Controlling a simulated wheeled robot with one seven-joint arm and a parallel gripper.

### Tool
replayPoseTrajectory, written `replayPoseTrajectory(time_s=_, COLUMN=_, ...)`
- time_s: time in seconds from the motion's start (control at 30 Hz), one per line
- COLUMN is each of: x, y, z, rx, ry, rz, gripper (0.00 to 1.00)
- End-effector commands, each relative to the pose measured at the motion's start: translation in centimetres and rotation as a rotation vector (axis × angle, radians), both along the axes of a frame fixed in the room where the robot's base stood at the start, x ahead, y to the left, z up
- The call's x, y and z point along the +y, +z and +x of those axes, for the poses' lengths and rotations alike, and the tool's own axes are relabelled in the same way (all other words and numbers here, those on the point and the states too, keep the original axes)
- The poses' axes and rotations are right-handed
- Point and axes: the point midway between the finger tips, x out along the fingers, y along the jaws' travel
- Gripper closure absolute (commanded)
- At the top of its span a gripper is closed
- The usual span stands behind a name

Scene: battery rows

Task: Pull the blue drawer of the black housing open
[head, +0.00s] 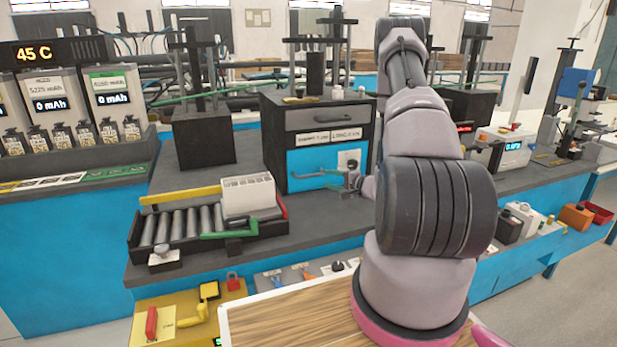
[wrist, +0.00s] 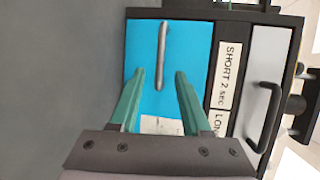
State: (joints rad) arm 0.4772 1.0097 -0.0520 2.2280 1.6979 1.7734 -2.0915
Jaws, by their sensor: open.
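The black housing (head: 267,135) stands on the bench, with a grey drawer (head: 330,117) above the blue drawer (head: 305,160). The blue drawer looks shut, flush with the housing front; it also shows in the wrist view (wrist: 200,50). Its grey bar handle (wrist: 162,45) runs up the picture in the wrist view and across the drawer front in the head view (head: 312,174). My gripper (wrist: 160,73) is open, its two green fingers either side of the handle's near end in the picture. No finger visibly touches it. My gripper (head: 334,180) is partly hidden in the head view.
A roller tray (head: 133,240) with a white block (head: 248,196) lies on the bench left of the housing. A dark box (head: 203,137) stands behind it. The bench top just in front of the housing is mostly clear. A small white label (wrist: 160,125) is on the drawer front.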

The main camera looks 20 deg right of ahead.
Motion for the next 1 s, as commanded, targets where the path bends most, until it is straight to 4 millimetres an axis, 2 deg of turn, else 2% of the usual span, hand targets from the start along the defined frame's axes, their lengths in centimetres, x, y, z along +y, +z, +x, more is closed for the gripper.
replayPoseTrajectory(time_s=0.2, x=1.9, y=-0.8, z=3.9, rx=-0.001, ry=0.006, rz=0.001, gripper=0.53)
replayPoseTrajectory(time_s=0.43, x=3.1, y=-1.4, z=7.1, rx=-0.001, ry=0.004, rz=0.0, gripper=0.53)
replayPoseTrajectory(time_s=0.6, x=3.6, y=-1.6, z=8.1, rx=0.0, ry=0.005, rz=0.001, gripper=0.53)
replayPoseTrajectory(time_s=0.87, x=3.6, y=-1.7, z=8.2, rx=0.0, ry=0.004, rz=0.002, gripper=0.53)
replayPoseTrajectory(time_s=0.9, x=3.6, y=-1.7, z=8.2, rx=0.0, ry=0.004, rz=0.002, gripper=0.6)
replayPoseTrajectory(time_s=0.97, x=3.6, y=-1.7, z=8.2, rx=0.0, ry=0.004, rz=0.002, gripper=0.83)
replayPoseTrajectory(time_s=1.0, x=3.6, y=-1.7, z=8.2, rx=0.0, ry=0.004, rz=0.002, gripper=0.99)
